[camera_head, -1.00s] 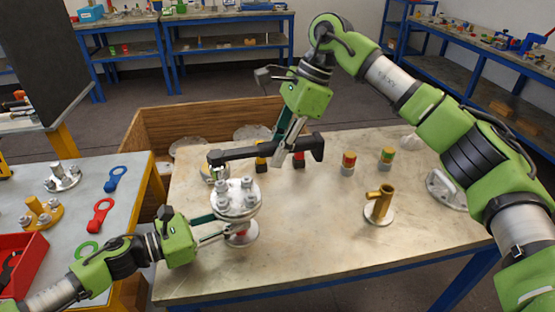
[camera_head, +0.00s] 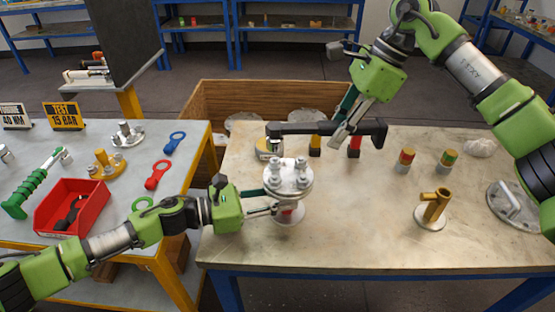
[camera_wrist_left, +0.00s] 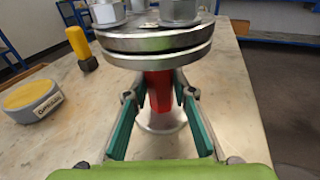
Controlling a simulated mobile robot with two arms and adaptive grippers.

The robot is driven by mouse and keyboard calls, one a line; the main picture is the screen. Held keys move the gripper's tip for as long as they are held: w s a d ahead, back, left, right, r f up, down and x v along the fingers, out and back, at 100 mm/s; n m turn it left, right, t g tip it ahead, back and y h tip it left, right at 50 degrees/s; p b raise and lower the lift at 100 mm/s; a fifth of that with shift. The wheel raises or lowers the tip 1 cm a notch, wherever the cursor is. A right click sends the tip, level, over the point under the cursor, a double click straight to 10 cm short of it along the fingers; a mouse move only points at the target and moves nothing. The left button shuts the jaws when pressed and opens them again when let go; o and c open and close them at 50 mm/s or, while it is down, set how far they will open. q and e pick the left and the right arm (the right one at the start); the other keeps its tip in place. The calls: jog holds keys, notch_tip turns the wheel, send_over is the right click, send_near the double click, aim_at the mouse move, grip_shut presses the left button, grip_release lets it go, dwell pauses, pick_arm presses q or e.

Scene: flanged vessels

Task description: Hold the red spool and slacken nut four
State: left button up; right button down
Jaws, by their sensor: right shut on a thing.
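The red spool (camera_wrist_left: 158,92) stands upright on the workbench, its red neck between a round base and a pair of bolted grey flange plates (camera_head: 288,179). Several nuts on studs stand on the top plate; I see no numbers on them. My left gripper (camera_wrist_left: 160,84) has its fingers on both sides of the red neck, below the flanges, and looks closed on it. My right gripper (camera_head: 342,136) is shut on a long black wrench (camera_head: 308,128). The wrench's left end hangs near the back-left nuts; I cannot tell if it touches one.
A brass fitting (camera_head: 432,210) and two coloured-band cylinders (camera_head: 404,160) stand to the right on the workbench. A labelled round tin (camera_wrist_left: 32,100) sits behind the spool. The left table holds a red tray (camera_head: 72,207) and ring spanners. The front middle of the workbench is clear.

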pick_arm(q)
jog(key=o, duration=0.5)
pick_arm(e)
jog(key=shift+r, duration=0.1)
